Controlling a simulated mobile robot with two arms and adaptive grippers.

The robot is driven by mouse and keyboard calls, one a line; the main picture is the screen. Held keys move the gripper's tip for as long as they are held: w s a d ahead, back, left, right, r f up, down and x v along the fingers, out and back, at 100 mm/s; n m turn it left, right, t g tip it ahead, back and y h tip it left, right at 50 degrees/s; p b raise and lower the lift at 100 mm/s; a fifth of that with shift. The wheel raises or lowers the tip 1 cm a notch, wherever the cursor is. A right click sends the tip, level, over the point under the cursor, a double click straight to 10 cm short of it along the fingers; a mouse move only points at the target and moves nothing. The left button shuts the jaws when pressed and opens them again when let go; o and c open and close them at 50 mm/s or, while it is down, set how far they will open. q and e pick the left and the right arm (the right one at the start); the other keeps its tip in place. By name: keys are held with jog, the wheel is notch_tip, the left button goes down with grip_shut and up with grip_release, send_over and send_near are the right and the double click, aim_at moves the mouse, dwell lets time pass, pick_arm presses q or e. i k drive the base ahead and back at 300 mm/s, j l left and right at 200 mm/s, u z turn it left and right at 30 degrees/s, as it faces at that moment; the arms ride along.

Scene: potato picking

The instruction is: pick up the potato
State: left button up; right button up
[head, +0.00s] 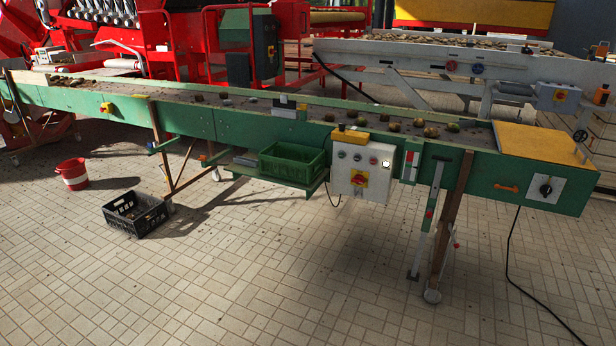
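Several small potatoes lie spread along the belt of the long green conveyor (240,128). A yellowish potato (431,132) sits on the belt toward its right part. A greenish one (453,127) lies just right of it, and darker brown lumps (393,127) lie to the left. Other small dark lumps lie farther left on the belt; I cannot tell whether they are potatoes or stones. Neither of my grippers shows in the head view.
A green crate (327,160) sits on a shelf under the conveyor, left of a control box (345,183). A black crate (108,217) and a red-white bucket (73,184) stand on the tiled floor. A black cable (508,262) trails at right. The front floor is clear.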

aim_at(418, 122)
jog(key=i+l+u, duration=0.15)
jog(key=i, duration=0.8)
